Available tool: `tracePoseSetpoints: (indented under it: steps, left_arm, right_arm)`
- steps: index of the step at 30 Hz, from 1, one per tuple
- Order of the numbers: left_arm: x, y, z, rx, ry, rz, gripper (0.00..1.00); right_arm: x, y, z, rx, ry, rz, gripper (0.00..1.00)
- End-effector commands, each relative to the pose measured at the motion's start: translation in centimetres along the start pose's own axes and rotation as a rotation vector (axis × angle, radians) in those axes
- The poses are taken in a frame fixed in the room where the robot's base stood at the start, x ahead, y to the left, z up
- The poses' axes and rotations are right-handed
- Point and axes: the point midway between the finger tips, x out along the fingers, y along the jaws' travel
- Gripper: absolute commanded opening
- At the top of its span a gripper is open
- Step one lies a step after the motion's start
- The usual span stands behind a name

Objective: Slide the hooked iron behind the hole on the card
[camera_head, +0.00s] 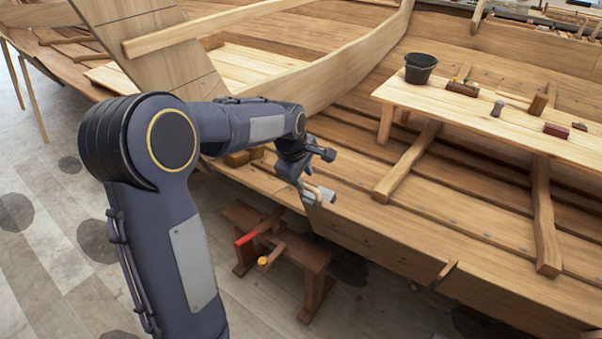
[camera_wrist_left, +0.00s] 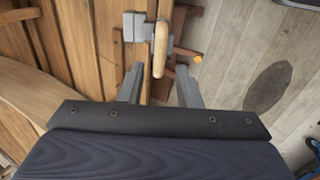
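My left gripper (camera_head: 292,172) is above the near edge of the hull. In the left wrist view its two fingers (camera_wrist_left: 160,85) are spread apart with nothing clamped between them. Just beyond the fingertips is a grey metal tool (camera_wrist_left: 134,26) with a pale wooden handle (camera_wrist_left: 160,48), the handle's end pointing toward the gap between the fingers. In the head view the grey metal (camera_head: 308,196) and handle (camera_head: 326,193) show at the top plank's edge. I cannot tell whether this is the hooked iron. I cannot make out a card or its hole. My right gripper is out of view.
A reddish-brown stool (camera_head: 312,262) stands below the hull edge, with a red-ended tool (camera_head: 245,239) and an orange-ended one (camera_head: 263,261) on it. Inside the hull, a plank bench (camera_head: 480,108) holds a black bucket (camera_head: 420,67) and several small items. Open floor lies left.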

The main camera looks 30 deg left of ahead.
Motion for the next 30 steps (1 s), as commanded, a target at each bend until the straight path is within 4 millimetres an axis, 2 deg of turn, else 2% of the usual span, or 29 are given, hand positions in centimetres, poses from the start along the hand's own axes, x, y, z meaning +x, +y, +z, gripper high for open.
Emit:
tracePoseSetpoints:
  steps: [1, 6, 13, 27, 30]
  left_arm:
    - [1.1, -0.1, 0.0, 0.000, 0.000, -0.001, 0.31]
    - [3.1, -0.1, 0.1, 0.001, -0.001, 0.000, 0.31]
    - [4.8, -0.1, 0.1, 0.002, -0.001, 0.000, 0.31]
    - [5.3, 0.0, 0.0, 0.001, -0.001, 0.001, 0.31]
    - [5.3, 0.0, 0.0, 0.002, -0.001, 0.001, 0.18]
  right_arm:
    - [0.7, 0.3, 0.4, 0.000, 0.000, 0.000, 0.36]
    - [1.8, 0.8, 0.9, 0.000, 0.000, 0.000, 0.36]
    - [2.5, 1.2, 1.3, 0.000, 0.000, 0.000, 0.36]
    - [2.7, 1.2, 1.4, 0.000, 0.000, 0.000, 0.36]
    - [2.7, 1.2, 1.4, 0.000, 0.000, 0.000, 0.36]
